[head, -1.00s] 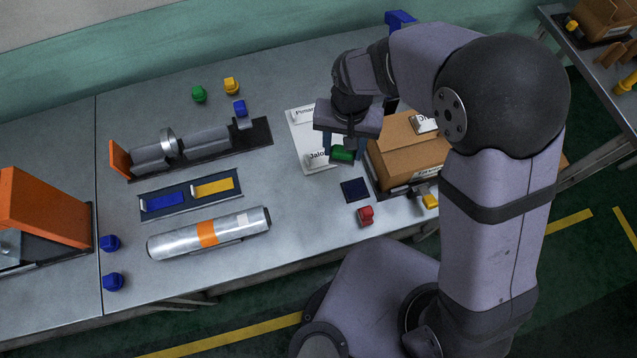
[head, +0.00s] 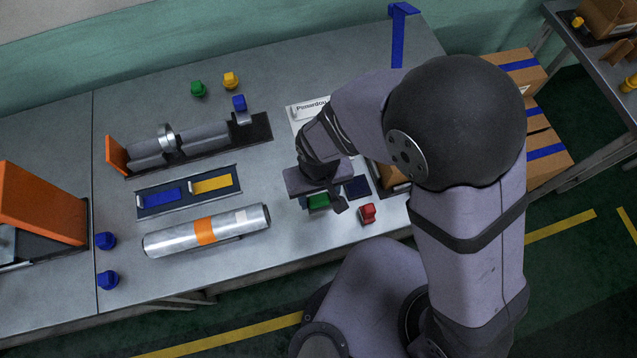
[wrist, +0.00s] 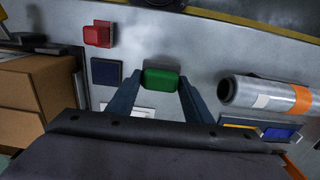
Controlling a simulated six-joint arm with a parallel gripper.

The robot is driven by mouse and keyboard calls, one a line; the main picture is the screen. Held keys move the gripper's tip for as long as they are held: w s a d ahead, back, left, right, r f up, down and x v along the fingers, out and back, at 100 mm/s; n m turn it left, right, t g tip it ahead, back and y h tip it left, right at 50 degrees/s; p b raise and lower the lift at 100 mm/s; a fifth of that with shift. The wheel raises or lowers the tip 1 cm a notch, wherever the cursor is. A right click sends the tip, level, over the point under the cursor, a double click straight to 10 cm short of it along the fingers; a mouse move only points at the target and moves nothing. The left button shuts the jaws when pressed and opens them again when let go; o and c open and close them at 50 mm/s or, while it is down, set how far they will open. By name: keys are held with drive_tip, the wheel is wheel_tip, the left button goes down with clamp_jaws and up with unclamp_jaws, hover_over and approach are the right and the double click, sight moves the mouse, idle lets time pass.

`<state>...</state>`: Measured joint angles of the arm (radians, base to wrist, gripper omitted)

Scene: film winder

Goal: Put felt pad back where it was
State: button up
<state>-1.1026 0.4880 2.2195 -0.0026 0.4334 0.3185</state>
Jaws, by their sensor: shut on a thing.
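My gripper (head: 318,200) is shut on a green block (head: 318,202), just left of a dark blue square (head: 357,187) on the bench. In the wrist view the green block (wrist: 161,78) sits between my two fingertips (wrist: 160,82). A dark grey part shows at its far edge. The dark blue square (wrist: 106,72) lies flat and empty beside my gripper there. I cannot tell for sure which piece is the felt pad. The height of the green block over the bench is unclear.
A red block (head: 367,213) stands near the dark blue square. A silver roll with an orange band (head: 206,231) and a tray with blue and yellow strips (head: 188,190) lie left. A cardboard box (wrist: 40,95) is close by. Behind the tray is the winder (head: 190,143).

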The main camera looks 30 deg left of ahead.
sight(319, 196)
drive_tip(key=shift+f+p, duration=0.55)
drive_tip(key=shift+f, duration=2.45)
drive_tip(key=shift+f, duration=0.1)
drive_tip(key=shift+f, duration=0.1)
drive_tip(key=o, duration=1)
drive_tip(key=shift+o, duration=0.2)
drive_tip(key=shift+r+b, duration=1.3)
drive_tip(key=shift+r, duration=4.9)
